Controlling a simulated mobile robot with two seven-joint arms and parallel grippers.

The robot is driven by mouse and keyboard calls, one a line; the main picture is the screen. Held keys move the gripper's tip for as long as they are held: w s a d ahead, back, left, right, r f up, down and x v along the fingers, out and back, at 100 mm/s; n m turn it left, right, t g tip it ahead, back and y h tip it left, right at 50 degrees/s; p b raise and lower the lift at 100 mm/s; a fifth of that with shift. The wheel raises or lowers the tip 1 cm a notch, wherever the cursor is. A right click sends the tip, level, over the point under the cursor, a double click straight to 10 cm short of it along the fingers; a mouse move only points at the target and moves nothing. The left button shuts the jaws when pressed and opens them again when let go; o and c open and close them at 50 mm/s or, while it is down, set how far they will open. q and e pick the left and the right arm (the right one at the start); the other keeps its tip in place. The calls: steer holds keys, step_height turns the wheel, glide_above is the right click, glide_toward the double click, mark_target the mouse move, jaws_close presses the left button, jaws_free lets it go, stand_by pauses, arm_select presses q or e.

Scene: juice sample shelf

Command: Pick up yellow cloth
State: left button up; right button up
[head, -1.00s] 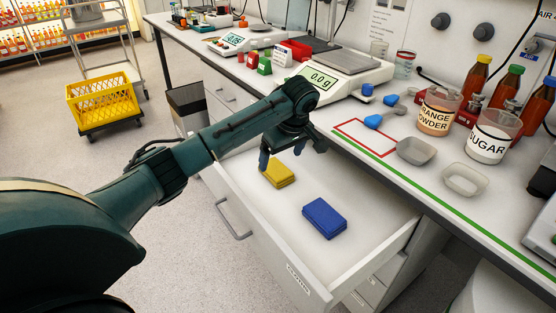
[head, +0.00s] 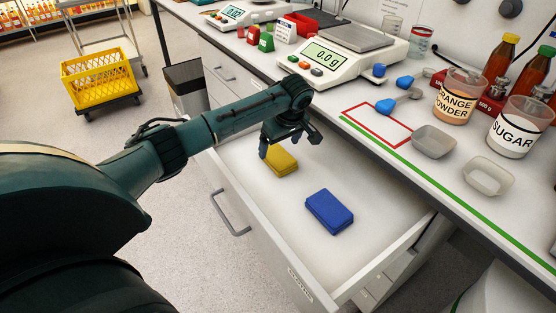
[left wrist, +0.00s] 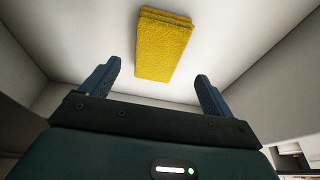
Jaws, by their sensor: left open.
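The folded yellow cloth (head: 282,161) lies flat in the open drawer (head: 385,230). It also shows in the left wrist view (left wrist: 163,46), at the top middle, beyond the fingertips and roughly between their lines. My left gripper (head: 289,147) is over the drawer above the yellow cloth, partly covering its upper edge in the head view. In the left wrist view its two blue fingers (left wrist: 157,78) are spread wide with nothing between them. A gap to the cloth seems to remain. My right gripper is not in view.
A folded blue cloth (head: 329,211) lies in the drawer to the right of the yellow one. The drawer walls surround both. The counter (head: 400,165) overhangs behind, with a scale (head: 335,62), scoops, trays and jars. A dark bin (head: 187,88) stands left of the drawer.

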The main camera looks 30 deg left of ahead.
mark_target(278, 155)
arm_select(q)
steer(key=x, duration=0.2)
steer(key=b+x, duration=0.1)
steer(key=x, duration=0.2)
steer(key=shift+w+d, duration=0.1)
steer(key=shift+d, duration=0.15)
steer(key=c, duration=1.1)
